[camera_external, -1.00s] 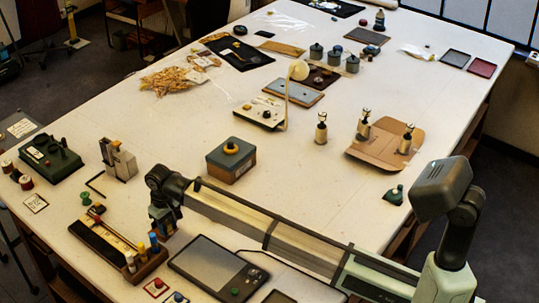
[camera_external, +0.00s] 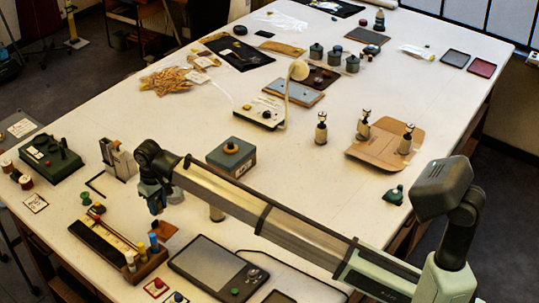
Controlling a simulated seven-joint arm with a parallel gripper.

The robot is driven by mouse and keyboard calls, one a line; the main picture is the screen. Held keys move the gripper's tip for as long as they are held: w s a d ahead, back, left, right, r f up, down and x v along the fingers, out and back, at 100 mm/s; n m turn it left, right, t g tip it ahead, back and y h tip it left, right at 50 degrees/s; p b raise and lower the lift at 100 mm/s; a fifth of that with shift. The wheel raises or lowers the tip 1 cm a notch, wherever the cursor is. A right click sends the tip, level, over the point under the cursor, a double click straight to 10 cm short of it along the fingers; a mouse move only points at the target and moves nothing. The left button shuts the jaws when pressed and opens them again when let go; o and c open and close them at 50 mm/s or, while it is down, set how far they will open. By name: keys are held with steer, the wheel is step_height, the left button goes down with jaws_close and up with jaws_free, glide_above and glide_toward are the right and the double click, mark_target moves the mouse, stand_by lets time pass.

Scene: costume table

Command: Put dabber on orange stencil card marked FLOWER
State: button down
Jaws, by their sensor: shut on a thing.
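The orange stencil card (camera_external: 164,230) lies flat on the table just behind the rack's right end. Its marking is too small to read. My gripper (camera_external: 157,209) points down above the table, up and left of the card in the picture. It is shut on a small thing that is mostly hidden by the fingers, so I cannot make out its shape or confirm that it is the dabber. I cannot tell how high it is above the table.
A wooden rack (camera_external: 108,243) with coloured bottles stands in front of my gripper. A grey tablet (camera_external: 210,262) lies to the right, and a grey box (camera_external: 230,160) stands behind my arm. Small cards (camera_external: 155,287) lie at the front edge.

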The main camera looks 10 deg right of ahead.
mark_target(157, 202)
steer(key=shift+f, duration=4.15)
steer(key=shift+f, duration=0.15)
steer(key=c, duration=0.8)
jaws_free()
step_height(157, 202, up, 12)
steer(key=shift+r, duration=0.2)
